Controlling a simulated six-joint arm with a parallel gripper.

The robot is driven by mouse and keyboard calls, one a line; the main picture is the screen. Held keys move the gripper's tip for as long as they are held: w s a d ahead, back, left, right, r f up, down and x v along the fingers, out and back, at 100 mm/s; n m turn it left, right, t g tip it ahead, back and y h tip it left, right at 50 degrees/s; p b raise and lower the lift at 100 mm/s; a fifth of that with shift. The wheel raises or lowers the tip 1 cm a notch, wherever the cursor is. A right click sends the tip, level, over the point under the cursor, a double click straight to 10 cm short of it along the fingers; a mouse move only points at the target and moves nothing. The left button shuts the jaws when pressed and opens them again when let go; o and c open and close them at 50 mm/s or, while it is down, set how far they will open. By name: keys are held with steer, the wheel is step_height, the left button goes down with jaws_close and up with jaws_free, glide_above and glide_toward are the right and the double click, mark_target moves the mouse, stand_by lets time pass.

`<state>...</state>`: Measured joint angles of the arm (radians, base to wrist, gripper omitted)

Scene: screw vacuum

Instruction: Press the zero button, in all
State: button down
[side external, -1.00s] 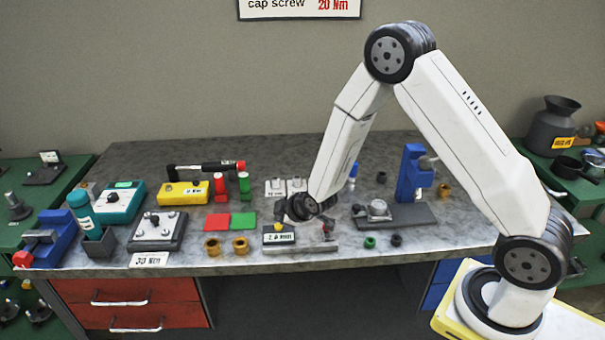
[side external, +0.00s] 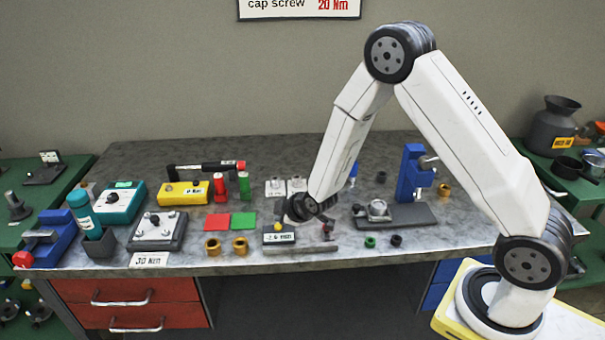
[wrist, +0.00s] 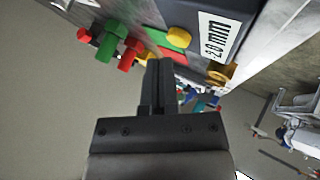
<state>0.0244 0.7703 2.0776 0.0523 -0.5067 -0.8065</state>
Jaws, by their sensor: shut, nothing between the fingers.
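A dark gauge box (side external: 268,240) with a pale display (side external: 281,238) stands on the bench near its front edge. A yellow round button (side external: 278,227) sits on its top, and the button also shows in the wrist view (wrist: 179,38). The display (wrist: 217,36) there ends in "mm"; its digits are hard to read. My gripper (wrist: 160,66) is shut and empty, its tips close beside the yellow button in the picture. I cannot tell if they touch it. In the side view my gripper (side external: 285,220) is just above the gauge, its tips mostly hidden.
A metal bar (side external: 315,247) extends right of the gauge. Two brass bushings (side external: 240,246) lie to its left, with red and green pads (side external: 243,220) behind. A grey plate fixture (side external: 408,216) is at right.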

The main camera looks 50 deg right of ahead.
mark_target(282, 227)
steer(key=shift+f, duration=0.8)
stand_by(1.4)
steer(key=shift+r, duration=0.8)
steer(key=shift+r, duration=0.15)
steer(key=shift+r, duration=2.35)
steer(key=shift+s, duration=0.1)
steer(key=s+a+r+m+g, duration=0.1)
steer(key=s+r+m+g, duration=0.2)
steer(key=s, duration=0.7)
steer(key=s+r+m+g, duration=0.3)
steer(key=s+m, duration=0.2)
steer(key=s, duration=0.6)
steer(key=shift+a+g, duration=0.3)
steer(key=shift+a, duration=0.05)
